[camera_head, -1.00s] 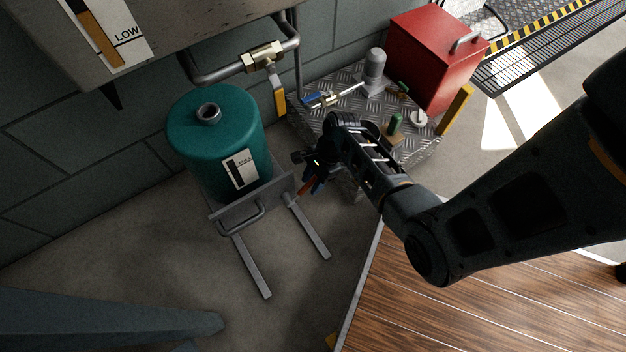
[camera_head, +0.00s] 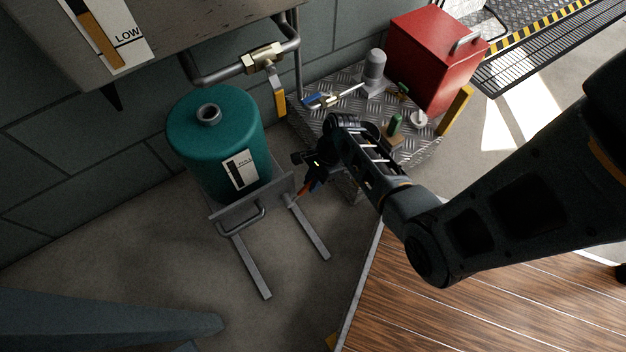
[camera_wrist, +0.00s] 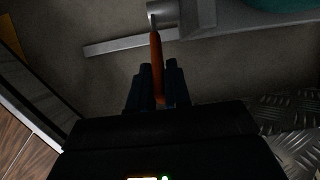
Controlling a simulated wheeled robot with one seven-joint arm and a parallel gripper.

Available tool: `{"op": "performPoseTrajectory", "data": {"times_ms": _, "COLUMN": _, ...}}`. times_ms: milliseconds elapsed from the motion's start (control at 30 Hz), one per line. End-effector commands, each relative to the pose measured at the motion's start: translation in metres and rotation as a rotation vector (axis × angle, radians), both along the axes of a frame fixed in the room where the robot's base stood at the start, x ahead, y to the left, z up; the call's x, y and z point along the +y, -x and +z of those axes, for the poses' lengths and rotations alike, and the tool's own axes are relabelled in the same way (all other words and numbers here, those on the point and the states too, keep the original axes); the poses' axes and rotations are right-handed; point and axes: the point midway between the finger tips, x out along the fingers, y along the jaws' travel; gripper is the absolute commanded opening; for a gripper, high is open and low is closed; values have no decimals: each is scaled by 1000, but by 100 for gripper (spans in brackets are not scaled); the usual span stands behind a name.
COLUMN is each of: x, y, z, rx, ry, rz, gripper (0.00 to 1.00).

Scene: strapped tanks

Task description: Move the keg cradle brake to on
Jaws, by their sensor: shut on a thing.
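The teal keg (camera_head: 208,140) stands upright in a grey metal cradle (camera_head: 235,210) by the wall, with two fork legs along the floor. An orange brake lever (camera_head: 307,188) sticks out from the cradle's right side. In the wrist view the lever (camera_wrist: 157,60) runs from a grey pivot on the cradle down between the fingers. My gripper (camera_wrist: 158,85) is shut on the lever's near end, which the fingers partly hide. In the head view my gripper (camera_head: 316,178) is dark, small and partly hidden by my wrist.
A tread-plate platform (camera_head: 350,90) with a red box (camera_head: 435,60) and small fittings stands right of the keg. A pipe valve with a yellow handle (camera_head: 279,103) hangs above. Wooden decking (camera_head: 470,300) lies front right. Floor in front of the cradle is clear.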

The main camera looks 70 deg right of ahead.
Motion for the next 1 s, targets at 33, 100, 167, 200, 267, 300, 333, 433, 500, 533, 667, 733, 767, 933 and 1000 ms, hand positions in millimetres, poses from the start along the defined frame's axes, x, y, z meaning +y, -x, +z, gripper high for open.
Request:
{"op": "performPoseTrajectory", "data": {"times_ms": 33, "x": 0, "y": 0, "z": 1, "rx": 3, "ry": 3, "rz": 1, "gripper": 0}}
{"op": "performPoseTrajectory", "data": {"times_ms": 100, "x": 1, "y": 0, "z": 3, "rx": 9, "ry": 13, "rz": 2, "gripper": 0}}
{"op": "performPoseTrajectory", "data": {"times_ms": 167, "x": 2, "y": -1, "z": 6, "rx": 17, "ry": 25, "rz": 2, "gripper": 0}}
{"op": "performPoseTrajectory", "data": {"times_ms": 200, "x": 3, "y": -2, "z": 8, "rx": 25, "ry": 35, "rz": 3, "gripper": 0}}
{"op": "performPoseTrajectory", "data": {"times_ms": 267, "x": 5, "y": -3, "z": 11, "rx": 38, "ry": 58, "rz": 4, "gripper": 0}}
{"op": "performPoseTrajectory", "data": {"times_ms": 300, "x": 6, "y": -3, "z": 13, "rx": 50, "ry": 75, "rz": 5, "gripper": 0}}
{"op": "performPoseTrajectory", "data": {"times_ms": 333, "x": 7, "y": -4, "z": 15, "rx": 59, "ry": 88, "rz": 6, "gripper": 0}}
{"op": "performPoseTrajectory", "data": {"times_ms": 433, "x": 12, "y": -7, "z": 22, "rx": 97, "ry": 145, "rz": 7, "gripper": 0}}
{"op": "performPoseTrajectory", "data": {"times_ms": 500, "x": 15, "y": -10, "z": 26, "rx": 129, "ry": 193, "rz": 9, "gripper": 0}}
{"op": "performPoseTrajectory", "data": {"times_ms": 533, "x": 17, "y": -11, "z": 27, "rx": 143, "ry": 215, "rz": 11, "gripper": 0}}
{"op": "performPoseTrajectory", "data": {"times_ms": 667, "x": 26, "y": -18, "z": 32, "rx": 209, "ry": 316, "rz": 11, "gripper": 0}}
{"op": "performPoseTrajectory", "data": {"times_ms": 733, "x": 31, "y": -21, "z": 33, "rx": 245, "ry": 370, "rz": 12, "gripper": 0}}
{"op": "performPoseTrajectory", "data": {"times_ms": 767, "x": 32, "y": -23, "z": 34, "rx": 260, "ry": 394, "rz": 12, "gripper": 0}}
{"op": "performPoseTrajectory", "data": {"times_ms": 933, "x": 43, "y": -31, "z": 35, "rx": 340, "ry": 517, "rz": 10, "gripper": 0}}
{"op": "performPoseTrajectory", "data": {"times_ms": 1000, "x": 47, "y": -34, "z": 35, "rx": 371, "ry": 560, "rz": 8, "gripper": 0}}
